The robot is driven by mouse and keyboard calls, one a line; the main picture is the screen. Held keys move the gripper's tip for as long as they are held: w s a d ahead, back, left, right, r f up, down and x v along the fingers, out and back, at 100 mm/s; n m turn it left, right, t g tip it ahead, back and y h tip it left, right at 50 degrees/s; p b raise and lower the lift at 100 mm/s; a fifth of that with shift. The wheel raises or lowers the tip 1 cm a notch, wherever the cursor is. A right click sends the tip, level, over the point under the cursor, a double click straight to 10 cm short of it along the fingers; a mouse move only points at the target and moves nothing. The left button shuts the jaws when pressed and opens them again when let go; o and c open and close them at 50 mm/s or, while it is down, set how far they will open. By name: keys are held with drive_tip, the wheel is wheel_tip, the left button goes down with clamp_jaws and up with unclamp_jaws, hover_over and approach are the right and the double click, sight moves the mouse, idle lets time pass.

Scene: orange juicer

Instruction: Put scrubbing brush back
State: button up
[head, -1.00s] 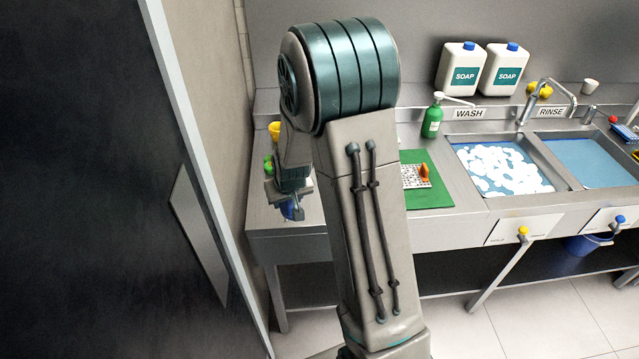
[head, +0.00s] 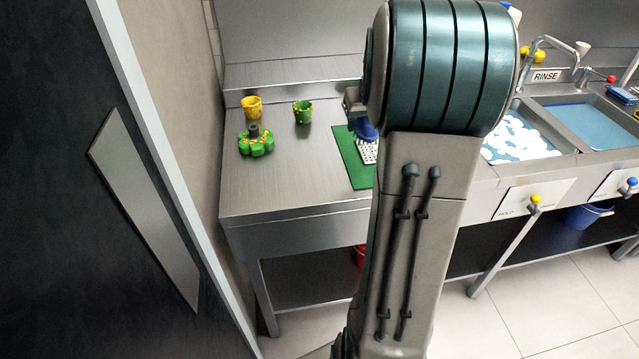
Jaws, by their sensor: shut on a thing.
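My gripper (head: 355,104) shows only in part at the left side of my arm, above the green mat (head: 351,160). It is shut on a blue thing (head: 364,129), which looks like the scrubbing brush. My arm hides the right side of the grip and much of the brush. The brush appears over or just behind a white, dark-dotted plate (head: 368,154) on the mat. I cannot tell whether the brush touches it.
A yellow cup (head: 251,107), a green spotted cup (head: 303,111) and a green flower-shaped piece (head: 256,142) stand on the left of the steel counter (head: 285,190). The counter's front left is clear. Two sink basins lie right. A dark door (head: 60,200) is at left.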

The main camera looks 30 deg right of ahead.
drive_tip(key=shift+s+d, duration=0.2)
drive_tip(key=shift+d, duration=0.05)
drive_tip(key=w+a+f, duration=0.1)
drive_tip(key=a+f, duration=0.1)
drive_tip(key=a, duration=0.1)
drive_tip(key=w+a+f+p, duration=0.1)
drive_tip(key=w+a+f, duration=0.1)
drive_tip(key=a, duration=0.1)
drive_tip(key=w+a+f, duration=0.2)
drive_tip(key=a, duration=0.2)
drive_tip(key=shift+f+p, duration=0.3)
drive_tip(key=shift+p, duration=0.1)
drive_tip(key=shift+f+p, duration=0.3)
drive_tip(key=shift+f, duration=1.75)
drive_tip(key=shift+f, duration=0.1)
drive_tip(key=shift+f, duration=0.15)
drive_tip(key=o, duration=1)
drive_tip(key=shift+c, duration=0.2)
drive_tip(key=shift+r, duration=0.2)
